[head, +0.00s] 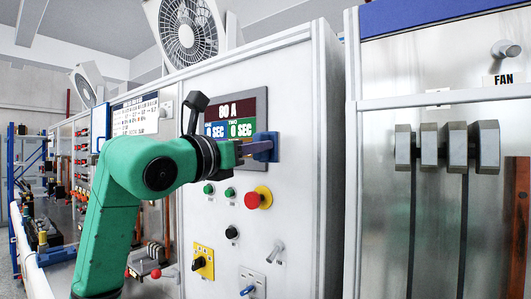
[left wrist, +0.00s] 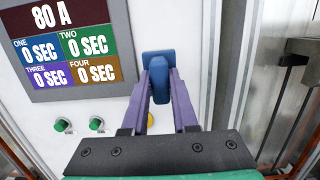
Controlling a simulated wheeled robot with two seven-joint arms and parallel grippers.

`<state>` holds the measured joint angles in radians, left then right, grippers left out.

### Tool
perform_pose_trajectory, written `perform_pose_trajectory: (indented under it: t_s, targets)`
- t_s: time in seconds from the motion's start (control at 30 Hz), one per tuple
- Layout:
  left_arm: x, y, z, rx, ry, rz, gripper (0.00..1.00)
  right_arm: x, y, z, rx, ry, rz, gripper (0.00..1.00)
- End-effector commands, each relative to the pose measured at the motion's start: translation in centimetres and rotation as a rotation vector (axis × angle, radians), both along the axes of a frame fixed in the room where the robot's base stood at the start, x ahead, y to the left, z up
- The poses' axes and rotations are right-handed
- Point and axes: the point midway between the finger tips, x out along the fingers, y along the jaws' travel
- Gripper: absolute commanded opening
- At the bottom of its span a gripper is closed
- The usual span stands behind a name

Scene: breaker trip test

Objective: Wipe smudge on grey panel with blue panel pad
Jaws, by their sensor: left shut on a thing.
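The blue panel pad (head: 268,143) is at the upper right of the light grey panel (head: 296,205), just right of the display. My left gripper (head: 258,148) is shut on the pad. In the left wrist view its two purple fingers (left wrist: 160,85) close on the blue pad (left wrist: 159,62). The pad is upright at the panel face, touching it or very near; I cannot tell which. No smudge shows on the panel; the pad and gripper may hide it. My right gripper is not in view.
The display (head: 235,115) is left of the pad. A red button on a yellow base (head: 257,198), green buttons (head: 209,189) and switches sit below. The metal cabinet (head: 440,240) with several grey blocks (head: 430,145) stands at the right. A fan (head: 185,32) is above.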

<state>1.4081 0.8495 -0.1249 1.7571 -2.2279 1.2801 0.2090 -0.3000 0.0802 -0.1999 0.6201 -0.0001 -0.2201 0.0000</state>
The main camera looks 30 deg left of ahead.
Motion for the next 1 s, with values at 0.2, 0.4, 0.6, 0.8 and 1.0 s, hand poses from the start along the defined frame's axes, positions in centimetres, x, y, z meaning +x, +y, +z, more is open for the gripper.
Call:
perform_pose_trajectory:
  t_s: [0.2,0.4,0.6,0.8,1.0]
  targets:
    - [-0.9,0.1,0.0,0.000,0.000,-0.001,0.00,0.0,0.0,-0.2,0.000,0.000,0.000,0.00]
    - [-1.1,0.1,0.0,0.000,-0.001,0.000,0.00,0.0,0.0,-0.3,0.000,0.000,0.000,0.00]
    - [-3.2,0.5,-0.1,-0.001,-0.003,0.001,0.00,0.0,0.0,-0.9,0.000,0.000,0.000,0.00]
    - [-3.9,0.5,0.0,0.000,-0.001,0.000,0.00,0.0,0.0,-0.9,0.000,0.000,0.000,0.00]
    - [-3.8,0.5,0.0,0.000,-0.001,0.000,0.00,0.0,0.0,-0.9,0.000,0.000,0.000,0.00]
